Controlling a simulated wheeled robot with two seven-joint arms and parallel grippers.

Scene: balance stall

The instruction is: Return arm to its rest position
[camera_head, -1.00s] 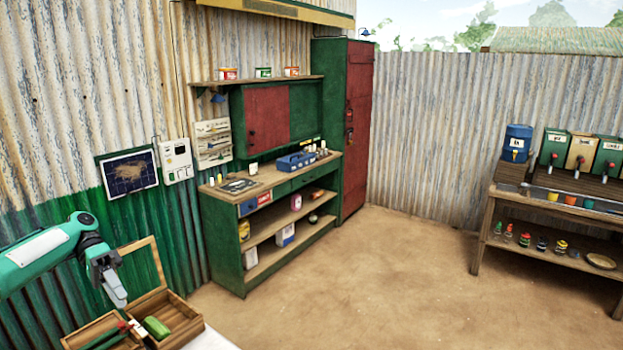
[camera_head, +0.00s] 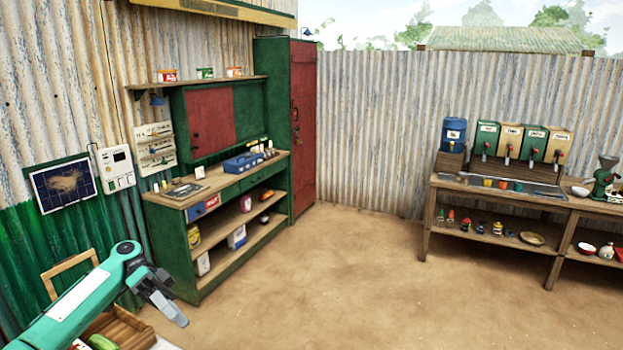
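My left arm comes in from the lower left in teal. Its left gripper (camera_head: 176,315) points down and to the right, and its grey fingers look pressed together with nothing between them. The gripper is in the air, to the right of an open wooden box (camera_head: 128,326) in the lower left corner. A green object (camera_head: 103,342) lies in that box, partly cut off by the frame edge. My arm hides part of the box. My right gripper is not in view.
A green workbench (camera_head: 215,235) with a blue tool tray (camera_head: 243,163) stands along the left wall. A green cabinet with a red door (camera_head: 303,130) is in the corner. A wooden counter (camera_head: 500,188) with several dispensers stands at right. The dirt floor (camera_head: 330,290) between is clear.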

